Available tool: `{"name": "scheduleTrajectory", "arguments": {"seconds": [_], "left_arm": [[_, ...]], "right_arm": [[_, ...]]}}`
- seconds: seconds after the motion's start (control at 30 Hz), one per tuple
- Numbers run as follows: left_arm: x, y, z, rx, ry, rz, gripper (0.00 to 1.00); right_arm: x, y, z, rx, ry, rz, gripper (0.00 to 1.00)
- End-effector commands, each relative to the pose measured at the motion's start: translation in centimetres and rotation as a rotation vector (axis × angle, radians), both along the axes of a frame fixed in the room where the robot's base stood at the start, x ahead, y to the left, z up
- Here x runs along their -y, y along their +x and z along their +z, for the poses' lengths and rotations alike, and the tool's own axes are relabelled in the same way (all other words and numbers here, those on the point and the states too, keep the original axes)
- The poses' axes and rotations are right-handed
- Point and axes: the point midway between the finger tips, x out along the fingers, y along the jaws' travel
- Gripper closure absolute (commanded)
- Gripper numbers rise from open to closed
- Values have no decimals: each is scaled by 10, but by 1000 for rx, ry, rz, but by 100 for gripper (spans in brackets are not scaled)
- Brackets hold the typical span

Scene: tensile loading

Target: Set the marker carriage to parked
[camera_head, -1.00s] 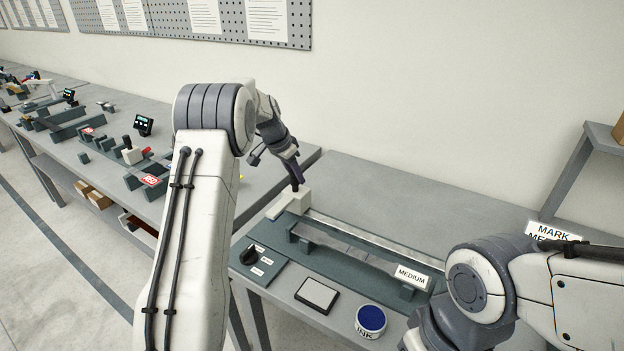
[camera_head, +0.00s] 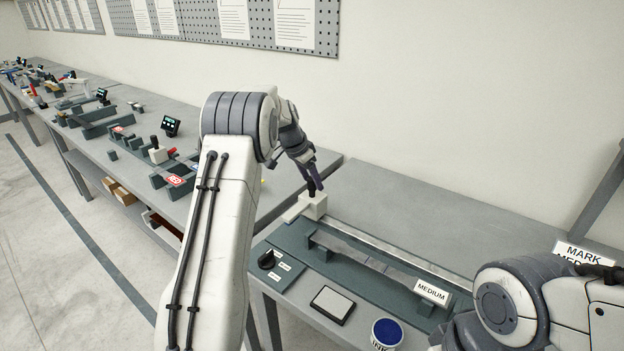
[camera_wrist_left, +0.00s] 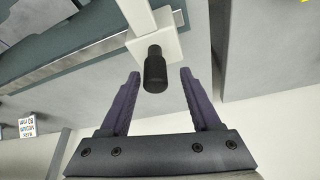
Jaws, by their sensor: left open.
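The marker carriage is a white block (camera_head: 313,205) with a black upright knob (camera_head: 312,188), at the far left end of the rail (camera_head: 395,248) on the dark marking fixture (camera_head: 290,240). In the left wrist view the black knob (camera_wrist_left: 155,70) stands on the white carriage (camera_wrist_left: 158,42), between and a little ahead of my fingers. My left gripper (camera_head: 313,176) is at the knob in the head view. In the left wrist view its purple fingers (camera_wrist_left: 158,75) are open, apart from the knob on both sides. My right arm shows at lower right, but its gripper is hidden.
A black selector dial (camera_head: 266,259), a pad (camera_head: 332,304) and a blue ink pot (camera_head: 387,333) sit along the front. A "MEDIUM" label (camera_head: 432,291) stands on the fixture. Another bench (camera_head: 215,165) with devices runs left. The wall is behind.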

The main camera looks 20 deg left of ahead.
Motion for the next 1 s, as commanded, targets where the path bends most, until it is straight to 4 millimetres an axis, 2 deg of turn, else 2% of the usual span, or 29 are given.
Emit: {"name": "scheduleTrajectory", "arguments": {"seconds": [0.17, 0.4, 0.6, 0.73, 1.0], "left_arm": [[-3, -5, 15, 3, 1, 1, 36], [-12, -22, 59, 5, 3, 1, 36], [-17, -32, 88, 3, 2, 2, 36], [-18, -36, 95, 2, 1, 2, 36], [-18, -36, 97, 0, 0, 1, 36]], "right_arm": [[0, 0, -4, 0, 0, 0, 36], [0, 0, -12, 0, 0, 0, 36], [0, 0, -14, 0, 0, 0, 36], [0, 0, -15, 0, 0, 0, 36], [0, 0, -14, 0, 0, 0, 36]]}}
